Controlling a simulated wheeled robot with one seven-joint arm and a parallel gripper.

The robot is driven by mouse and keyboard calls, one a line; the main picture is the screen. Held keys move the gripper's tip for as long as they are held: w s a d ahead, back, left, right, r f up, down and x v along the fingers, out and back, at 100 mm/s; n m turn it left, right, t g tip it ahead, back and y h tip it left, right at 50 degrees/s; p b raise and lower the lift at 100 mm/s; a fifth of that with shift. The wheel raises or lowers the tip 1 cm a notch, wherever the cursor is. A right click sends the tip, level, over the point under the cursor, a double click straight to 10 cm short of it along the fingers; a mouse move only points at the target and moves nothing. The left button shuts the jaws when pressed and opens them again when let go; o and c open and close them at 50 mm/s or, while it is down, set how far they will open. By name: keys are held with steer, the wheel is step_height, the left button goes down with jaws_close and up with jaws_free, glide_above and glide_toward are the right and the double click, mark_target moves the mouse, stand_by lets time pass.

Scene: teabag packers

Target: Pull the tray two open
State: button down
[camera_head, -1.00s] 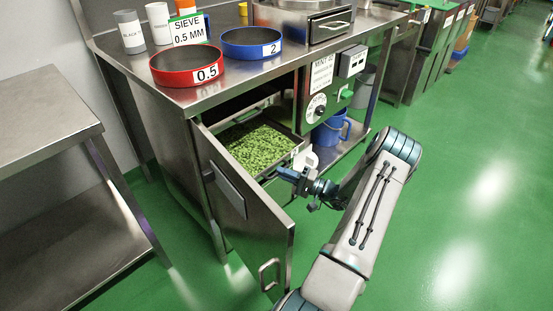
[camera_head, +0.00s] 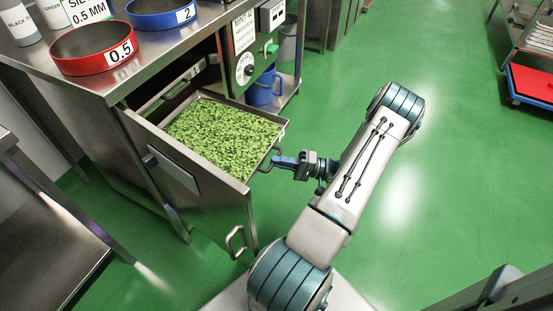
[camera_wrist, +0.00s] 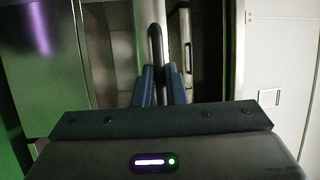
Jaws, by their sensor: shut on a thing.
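The tray (camera_head: 222,136) holds green leaves and is pulled well out of the steel cabinet, past the open cabinet door (camera_head: 200,192). Its front handle (camera_head: 268,161) is at its right end. My gripper (camera_head: 276,161) is shut on this handle. In the wrist view my blue fingers (camera_wrist: 160,85) close around the dark handle bar (camera_wrist: 155,45), which stands upright in that picture. I cannot read any number on the tray from here.
A red sieve (camera_head: 95,50) and a blue sieve (camera_head: 160,14) stand on the cabinet top. A blue jug (camera_head: 262,88) sits on the low shelf behind the tray. The green floor at right is clear up to a trolley (camera_head: 532,85).

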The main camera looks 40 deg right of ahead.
steer(key=c, duration=1.5)
jaws_free()
steer(key=p+v, duration=0.1)
steer(key=v, duration=1.3)
steer(key=w+a+r+n+g+h+p, duration=0.15)
steer(key=w+a+r+g+p, duration=0.3)
steer(key=r, duration=0.45)
steer(key=w+a+r+n+g+h+p, duration=0.1)
steer(key=w+a+r+n+g+p, duration=0.15)
steer(key=a+r+g, duration=0.4)
steer(key=w+a+r+n+g+h+p, duration=0.1)
steer(key=w+a+r+g+p, duration=0.25)
steer(key=a+r, duration=0.55)
steer(key=s+a+r+n+t+h+p, duration=0.1)
steer(key=s+a+r+h+p, duration=0.1)
steer(key=a+r+p, duration=0.3)
steer(key=s+a+r+n+t+h+p, duration=0.1)
steer(key=s+a+r+h+p, duration=0.2)
steer(key=r, duration=1)
steer(key=s+a+r+n+t+h+p, duration=0.1)
steer(key=s+a+r+h+p, duration=0.2)
steer(key=r, duration=0.7)
steer(key=a+h+p, duration=0.2)
steer(key=a+p, duration=0.2)
steer(key=shift+s+a+h, duration=0.25)
steer(key=shift+a+h, duration=0.1)
steer(key=shift+a, duration=0.05)
